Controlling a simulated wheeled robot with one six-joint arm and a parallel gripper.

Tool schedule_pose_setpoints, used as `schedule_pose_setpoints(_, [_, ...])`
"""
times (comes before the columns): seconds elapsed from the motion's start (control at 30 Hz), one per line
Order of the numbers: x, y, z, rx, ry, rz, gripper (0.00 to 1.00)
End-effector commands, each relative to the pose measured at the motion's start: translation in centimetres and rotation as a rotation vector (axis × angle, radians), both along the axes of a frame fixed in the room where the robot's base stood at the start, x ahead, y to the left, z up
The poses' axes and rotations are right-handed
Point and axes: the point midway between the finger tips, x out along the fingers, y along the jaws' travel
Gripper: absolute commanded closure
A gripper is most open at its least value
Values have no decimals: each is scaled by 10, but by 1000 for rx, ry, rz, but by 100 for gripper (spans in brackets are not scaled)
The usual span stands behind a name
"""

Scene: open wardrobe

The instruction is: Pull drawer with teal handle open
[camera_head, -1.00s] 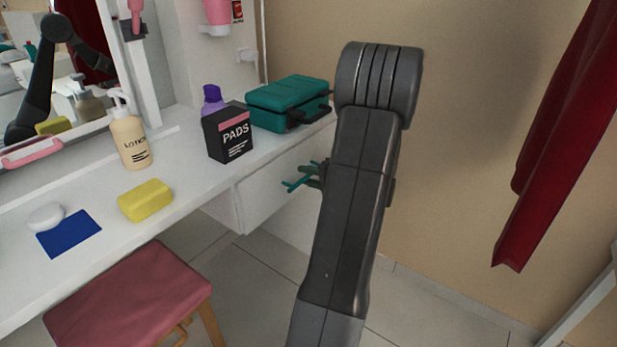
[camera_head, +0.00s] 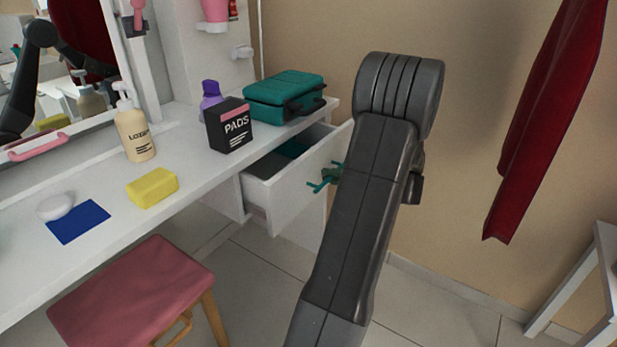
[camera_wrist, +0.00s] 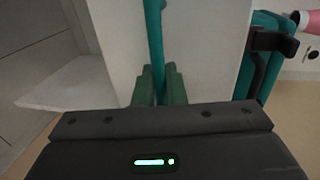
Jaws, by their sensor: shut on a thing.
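The white drawer (camera_head: 296,193) under the dressing table stands partly open, and its inside shows between its front and the table. Its teal handle (camera_head: 318,187) sticks out from the front. My gripper (camera_head: 333,174) is at the handle, partly hidden behind my arm. In the wrist view, the green fingers of my gripper (camera_wrist: 160,88) are closed around the teal handle bar (camera_wrist: 154,38), in front of the white drawer front (camera_wrist: 205,50).
On the white tabletop (camera_head: 100,215) are a teal case (camera_head: 285,92), a PADS box (camera_head: 228,128), a lotion bottle (camera_head: 135,132) and a yellow block (camera_head: 152,188). A pink stool (camera_head: 135,295) stands in front. A red cloth (camera_head: 545,120) hangs at right. Floor is clear below the drawer.

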Motion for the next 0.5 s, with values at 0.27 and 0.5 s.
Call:
schedule_pose_setpoints(0.27, [-34,-62,-1,2,2,-3,100])
schedule_pose_setpoints(0.5, [-59,-95,0,1,1,1,100])
